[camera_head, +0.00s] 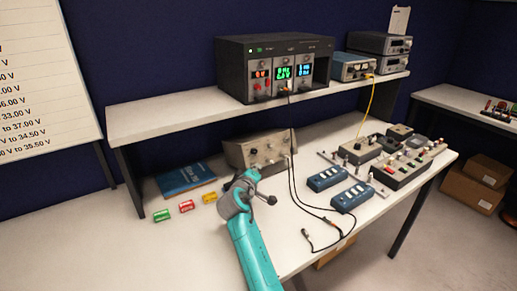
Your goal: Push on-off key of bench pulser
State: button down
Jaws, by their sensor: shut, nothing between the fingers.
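No label is readable, so I cannot tell for sure which instrument is the bench pulser. A beige box with several knobs (262,152) stands at the back of the bench under the shelf. A black rack unit (232,72) with three lit display modules stands on the shelf. My gripper (271,200) is small and dark at the end of my teal arm, over the bench in front of the beige box. It is shut and empty, apart from the box as far as I can see. My arm hides part of the bench, and the on-off key is too small to make out.
Black cables (291,150) hang from the rack unit to the bench, right of my gripper. Two blue boxes (327,179) and a panel with knobs (409,167) lie to the right. A blue book (185,179) and small coloured blocks (186,206) lie left.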

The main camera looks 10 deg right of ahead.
jog(key=shift+w, duration=0.1)
dwell(0.3)
jog(key=shift+w+a+f, duration=0.1)
jog(key=shift+w+f, duration=0.1)
jog(key=shift+w, duration=0.1)
dwell(0.5)
jog(key=shift+s+r, duration=0.2)
jog(key=shift+s, duration=0.2)
dwell(0.3)
jog(key=s+d+r, duration=0.2)
jog(key=s, duration=0.3)
jog(key=shift+s+r, duration=0.15)
dwell(0.5)
